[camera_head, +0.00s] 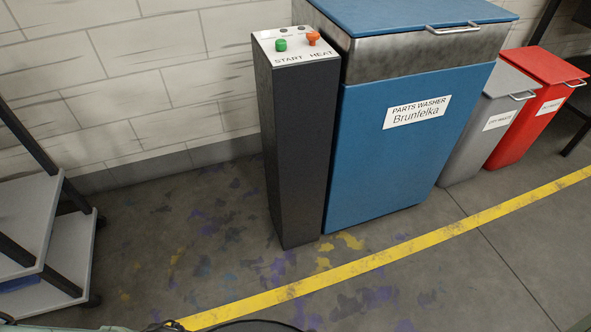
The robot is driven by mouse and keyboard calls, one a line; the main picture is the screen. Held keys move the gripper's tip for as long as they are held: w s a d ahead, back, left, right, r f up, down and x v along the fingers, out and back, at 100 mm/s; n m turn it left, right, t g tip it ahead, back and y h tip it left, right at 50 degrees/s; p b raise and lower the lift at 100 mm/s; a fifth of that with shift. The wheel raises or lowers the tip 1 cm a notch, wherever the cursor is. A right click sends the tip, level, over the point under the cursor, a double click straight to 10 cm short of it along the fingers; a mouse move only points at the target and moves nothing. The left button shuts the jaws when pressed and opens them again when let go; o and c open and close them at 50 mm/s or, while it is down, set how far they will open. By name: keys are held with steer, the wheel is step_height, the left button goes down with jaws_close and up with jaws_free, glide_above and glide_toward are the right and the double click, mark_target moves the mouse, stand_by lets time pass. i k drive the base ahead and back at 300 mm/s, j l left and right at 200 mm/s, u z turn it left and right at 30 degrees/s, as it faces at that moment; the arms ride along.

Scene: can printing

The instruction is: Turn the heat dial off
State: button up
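The heat dial (313,38) is an orange knob on the white top panel (290,58) of a tall black control post (295,150). The word HEAT is printed in front of it. A green START button (281,45) is to its left on the same panel. The post stands against the left side of a blue parts washer (410,150). The dial's exact setting is too small to read. My gripper is not in view.
A grey bin (475,130) and a red bin (530,110) stand right of the washer. A wheeled shelf cart (65,255) is at the left edge. A yellow line (400,250) crosses the paint-stained floor. The floor before the post is clear.

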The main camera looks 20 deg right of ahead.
mark_target(312, 36)
steer(key=i+l, duration=0.2)
steer(key=i, duration=0.2)
steer(key=i+l+z, duration=0.1)
steer(key=i+l, duration=0.15)
steer(key=i, duration=0.15)
steer(key=i+l, duration=0.15)
steer(key=i, duration=0.25)
